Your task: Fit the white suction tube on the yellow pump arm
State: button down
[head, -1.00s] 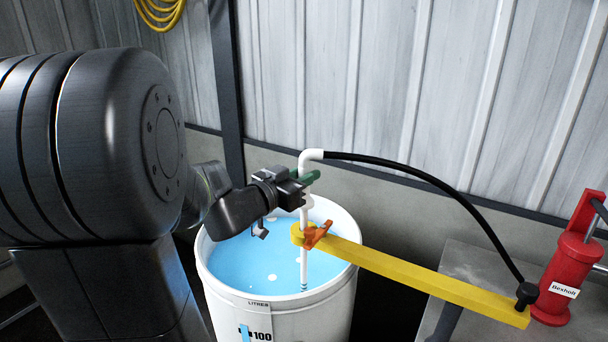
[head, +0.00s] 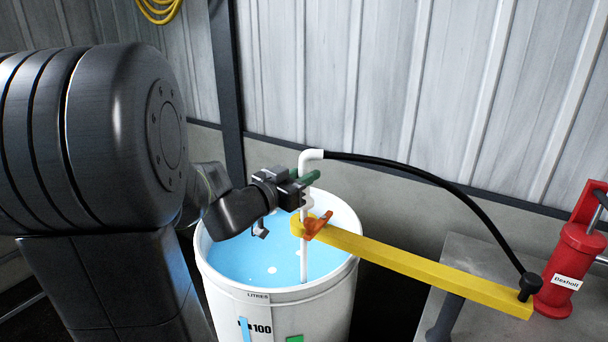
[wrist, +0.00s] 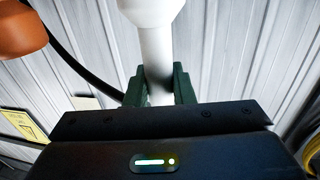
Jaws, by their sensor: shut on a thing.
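The white suction tube (head: 305,250) stands about upright, with its bent top above my gripper and its lower end in the blue liquid. My gripper (head: 304,182) is shut on the tube's upper part. In the wrist view my green fingers (wrist: 158,78) lie on both sides of the tube (wrist: 157,50), which has a wider white collar (wrist: 150,8). The yellow pump arm (head: 420,268) reaches over the drum from the right. An orange latch (head: 317,226) sits near its left end, right beside the tube. I cannot tell whether the tube sits in the arm's end or in front of it.
A white drum (head: 275,312) of blue liquid stands under the arm's end. A black hose (head: 430,178) curves from the tube's top to the arm's right end. A red pump (head: 572,262) stands on a grey bench (head: 475,255). A corrugated wall (head: 400,80) is behind.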

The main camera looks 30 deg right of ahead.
jog(key=shift+f+b, duration=1.3)
jog(key=shift+f, duration=0.6)
jog(key=c, duration=1.2)
grip_release()
jog(key=shift+o, duration=0.2)
jog(key=shift+a, duration=0.1)
jog(key=v, duration=1.3)
jog(key=shift+a, duration=0.3)
jog(key=shift+s+r, duration=0.1)
